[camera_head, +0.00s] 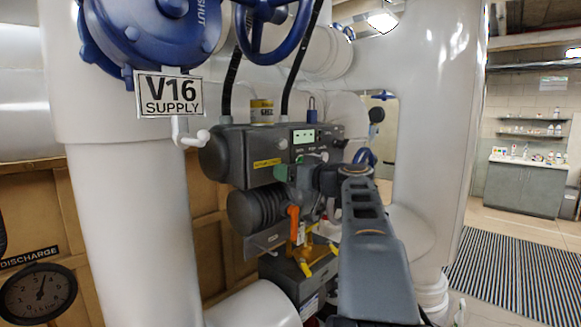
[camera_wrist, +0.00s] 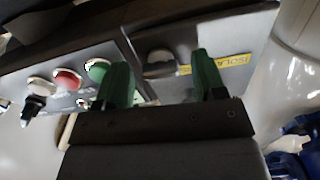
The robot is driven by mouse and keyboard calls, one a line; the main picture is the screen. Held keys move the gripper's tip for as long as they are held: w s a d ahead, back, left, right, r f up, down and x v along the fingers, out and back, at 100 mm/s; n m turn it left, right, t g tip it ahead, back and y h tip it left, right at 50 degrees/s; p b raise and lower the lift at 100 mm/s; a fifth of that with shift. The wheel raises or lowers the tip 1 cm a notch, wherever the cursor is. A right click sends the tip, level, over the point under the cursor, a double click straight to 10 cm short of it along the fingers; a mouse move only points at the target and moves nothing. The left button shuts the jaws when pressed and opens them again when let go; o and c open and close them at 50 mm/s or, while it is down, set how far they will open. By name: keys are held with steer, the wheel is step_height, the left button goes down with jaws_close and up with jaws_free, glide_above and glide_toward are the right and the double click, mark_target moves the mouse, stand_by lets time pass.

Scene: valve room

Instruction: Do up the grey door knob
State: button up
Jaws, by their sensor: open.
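The grey knob (camera_wrist: 160,62) sits on the dark grey control box, beside a yellow label, in the wrist view. My gripper (camera_wrist: 160,72) is open, with one green finger on each side of the knob's place on the panel. The knob lies in the gap between the fingers, and neither finger visibly touches it. In the head view my gripper (camera_head: 291,174) is at the front of the control box (camera_head: 242,146), just right of the yellow label.
Red (camera_wrist: 67,80) and green (camera_wrist: 97,69) buttons sit left of the knob in the wrist view. An orange handle (camera_head: 293,222) hangs below the box. Thick white pipes (camera_head: 118,210) flank it, and a blue handwheel (camera_head: 265,30) is above. Open floor lies at the right.

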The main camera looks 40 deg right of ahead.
steer(key=shift+w+a, duration=0.1)
steer(key=shift+w, duration=0.1)
steer(key=shift+c, duration=0.4)
steer(key=c, duration=0.8)
steer(key=shift+c, duration=0.2)
steer(key=shift+m+b, duration=1.3)
steer(key=shift+m, duration=7.1)
